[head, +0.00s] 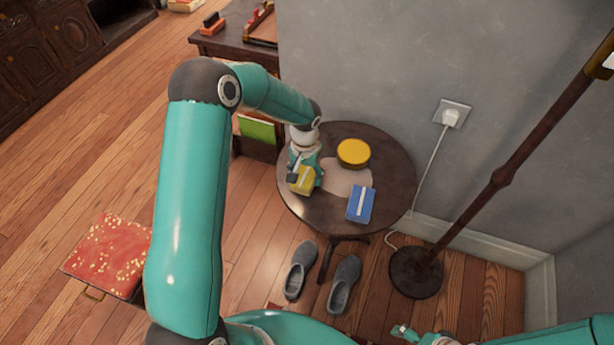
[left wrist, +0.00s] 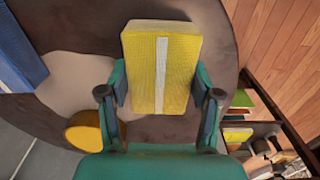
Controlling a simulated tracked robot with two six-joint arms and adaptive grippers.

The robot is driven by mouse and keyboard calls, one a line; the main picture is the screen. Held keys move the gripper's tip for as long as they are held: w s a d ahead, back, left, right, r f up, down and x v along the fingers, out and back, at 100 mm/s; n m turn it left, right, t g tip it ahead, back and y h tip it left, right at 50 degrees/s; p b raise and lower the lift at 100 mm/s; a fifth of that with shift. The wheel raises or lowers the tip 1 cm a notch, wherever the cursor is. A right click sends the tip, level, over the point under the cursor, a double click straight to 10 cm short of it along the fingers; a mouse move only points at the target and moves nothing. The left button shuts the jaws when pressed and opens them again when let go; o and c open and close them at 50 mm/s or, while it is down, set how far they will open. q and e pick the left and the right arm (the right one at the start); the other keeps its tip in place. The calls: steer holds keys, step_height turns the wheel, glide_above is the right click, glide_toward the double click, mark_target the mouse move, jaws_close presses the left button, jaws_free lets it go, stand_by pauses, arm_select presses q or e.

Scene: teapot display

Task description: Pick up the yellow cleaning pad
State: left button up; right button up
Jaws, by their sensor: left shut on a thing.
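The yellow cleaning pad (head: 304,181) is a small yellow block with a pale stripe, at the left side of the round dark table (head: 392,203). My left gripper (head: 303,174) is over that side of the table and shut on the pad. In the left wrist view the pad (left wrist: 160,68) sits between the two fingers of the left gripper (left wrist: 160,98). I cannot tell whether the pad touches the tabletop. My right gripper (head: 404,332) shows only in part at the bottom edge of the head view, and its jaws are unclear.
A blue pad (head: 361,204) and a round yellow tin (head: 353,152) share the table. A lamp pole (head: 497,178) stands at the right, near the grey wall. Grey slippers (head: 343,284) lie on the floor below. A red patterned stool (head: 108,254) is at the left.

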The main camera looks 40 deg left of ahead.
mark_target(305, 174)
arm_select(q)
steer(key=shift+r, duration=0.15)
step_height(305, 174, up, 20)
steer(key=p, duration=0.1)
stand_by(0.6)
